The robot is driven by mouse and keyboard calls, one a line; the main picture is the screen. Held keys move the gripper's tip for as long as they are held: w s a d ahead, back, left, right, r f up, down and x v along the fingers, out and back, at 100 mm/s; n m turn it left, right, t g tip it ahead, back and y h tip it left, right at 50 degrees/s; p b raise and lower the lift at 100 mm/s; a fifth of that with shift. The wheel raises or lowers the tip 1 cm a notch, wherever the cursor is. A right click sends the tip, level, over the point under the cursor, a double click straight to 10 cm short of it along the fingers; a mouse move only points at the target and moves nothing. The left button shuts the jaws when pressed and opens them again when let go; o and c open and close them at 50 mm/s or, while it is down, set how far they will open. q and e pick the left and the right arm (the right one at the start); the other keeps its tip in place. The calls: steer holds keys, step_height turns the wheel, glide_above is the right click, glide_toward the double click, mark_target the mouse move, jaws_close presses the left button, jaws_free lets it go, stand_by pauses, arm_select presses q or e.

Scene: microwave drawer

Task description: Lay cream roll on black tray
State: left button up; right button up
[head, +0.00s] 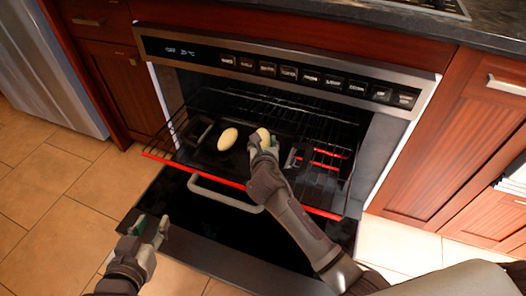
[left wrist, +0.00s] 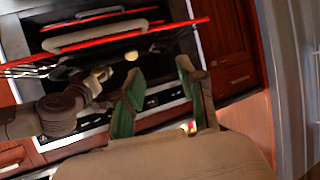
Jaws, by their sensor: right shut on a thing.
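A pale cream roll (head: 228,139) lies on the black tray (head: 212,157), which sits on the pulled-out oven rack. A second pale roll (head: 264,133) is at the fingertips of my right gripper (head: 264,146), which is shut on it over the tray. The fingers hide part of this roll, and I cannot tell whether it touches the tray. My left gripper (head: 152,230) is open and empty, low in front of the oven at the left. In the left wrist view its two green-padded fingers (left wrist: 158,88) stand apart, and one pale roll (left wrist: 131,56) shows beyond them.
The rack (head: 325,171) with red front edges sticks out of the oven. The lowered oven door (head: 146,201) with its grey handle (head: 225,194) lies below it. Wooden cabinets (head: 446,148) stand on both sides. The tiled floor (head: 50,210) at left is clear.

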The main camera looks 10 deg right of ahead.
step_height(320, 180, down, 3)
steer(key=shift+f+b, duration=0.15)
steer(key=shift+b, duration=0.8)
arm_select(q)
step_height(320, 180, up, 8)
steer(key=w+d+t+h, duration=0.1)
steer(key=w+t, duration=0.1)
steer(key=t, duration=0.3)
steer(key=shift+w+d+h, duration=0.3)
steer(key=shift+d, duration=0.1)
steer(key=shift+f, duration=0.1)
arm_select(e)
steer(key=shift+f, duration=0.1)
steer(key=o, duration=1.1)
steer(key=shift+o, duration=0.2)
